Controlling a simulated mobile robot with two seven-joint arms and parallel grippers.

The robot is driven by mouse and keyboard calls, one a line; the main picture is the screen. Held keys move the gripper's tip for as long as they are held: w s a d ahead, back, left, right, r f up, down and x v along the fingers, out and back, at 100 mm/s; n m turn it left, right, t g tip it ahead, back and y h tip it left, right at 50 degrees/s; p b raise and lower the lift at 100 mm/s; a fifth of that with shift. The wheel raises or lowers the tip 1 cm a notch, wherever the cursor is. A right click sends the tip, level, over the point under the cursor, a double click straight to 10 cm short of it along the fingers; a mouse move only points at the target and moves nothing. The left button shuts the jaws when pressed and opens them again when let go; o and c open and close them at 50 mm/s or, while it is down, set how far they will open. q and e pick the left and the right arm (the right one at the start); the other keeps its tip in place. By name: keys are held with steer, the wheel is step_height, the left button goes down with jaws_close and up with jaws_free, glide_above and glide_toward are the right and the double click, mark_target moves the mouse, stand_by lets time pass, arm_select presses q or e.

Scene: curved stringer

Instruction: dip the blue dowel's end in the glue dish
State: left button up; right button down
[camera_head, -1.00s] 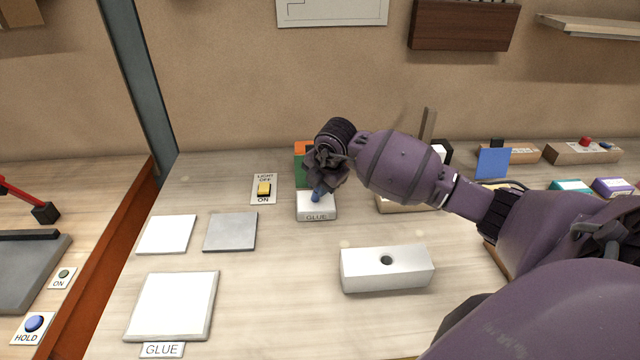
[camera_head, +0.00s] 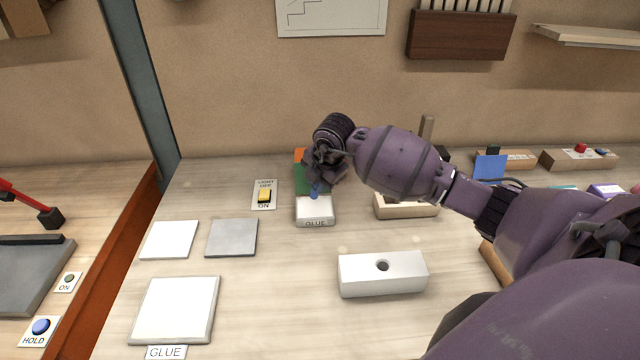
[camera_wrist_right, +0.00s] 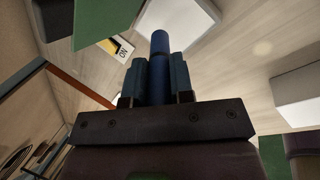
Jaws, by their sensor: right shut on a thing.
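My right gripper (camera_head: 322,176) is shut on the blue dowel (camera_head: 314,192), which points down beneath it. In the right wrist view the dowel (camera_wrist_right: 160,45) stands out between the two fingers (camera_wrist_right: 160,68). The small white dish labelled GLUE (camera_head: 315,210) lies under the gripper in the head view. The dowel's lower end shows at the dish's back edge; I cannot tell whether it touches the dish. In the wrist view the white dish (camera_wrist_right: 180,20) lies beyond the dowel's end. My left gripper is not in view.
A green and orange block (camera_head: 299,172) stands close behind the dish. A yellow light switch (camera_head: 264,195) is to its left. A white block with a hole (camera_head: 360,276) lies in front. A white square panel (camera_head: 174,310) has another GLUE label (camera_head: 166,352). Bare table lies between them.

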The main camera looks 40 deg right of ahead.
steer(key=shift+r+p, duration=1.15)
steer(key=shift+r, duration=0.8)
steer(key=shift+n, duration=0.3)
